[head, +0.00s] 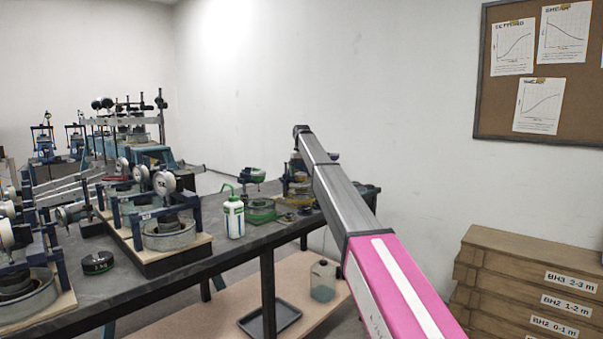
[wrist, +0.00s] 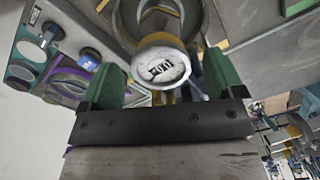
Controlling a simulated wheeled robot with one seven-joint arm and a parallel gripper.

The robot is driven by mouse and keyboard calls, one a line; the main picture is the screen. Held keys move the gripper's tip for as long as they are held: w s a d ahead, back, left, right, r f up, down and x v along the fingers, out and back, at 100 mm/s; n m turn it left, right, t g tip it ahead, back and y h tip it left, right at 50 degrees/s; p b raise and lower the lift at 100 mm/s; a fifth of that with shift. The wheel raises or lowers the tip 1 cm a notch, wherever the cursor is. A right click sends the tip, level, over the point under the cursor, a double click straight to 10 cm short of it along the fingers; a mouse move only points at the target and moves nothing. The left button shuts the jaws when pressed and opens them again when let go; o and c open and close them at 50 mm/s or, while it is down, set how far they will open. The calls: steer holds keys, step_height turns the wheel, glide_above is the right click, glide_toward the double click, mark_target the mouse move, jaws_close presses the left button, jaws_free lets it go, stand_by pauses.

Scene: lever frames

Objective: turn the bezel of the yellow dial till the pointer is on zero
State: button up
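In the wrist view a round dial (wrist: 162,67) with a white face and a pale yellowish rim lies between the two green fingers of my gripper (wrist: 160,61). The fingers stand apart, one on each side, with a narrow gap seeming to show at both sides of the rim. I cannot tell whether either finger touches it. Dark marks show on the face, but the pointer and zero are too small to read. In the head view my arm reaches to the far end of the bench and hides the gripper and most of what is there.
The dark bench (head: 130,285) carries several blue-framed devices with dials on the left. Wooden boxes (head: 530,285) are stacked at right.

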mark_target(302, 174)
steer(key=shift+r, duration=3.7)
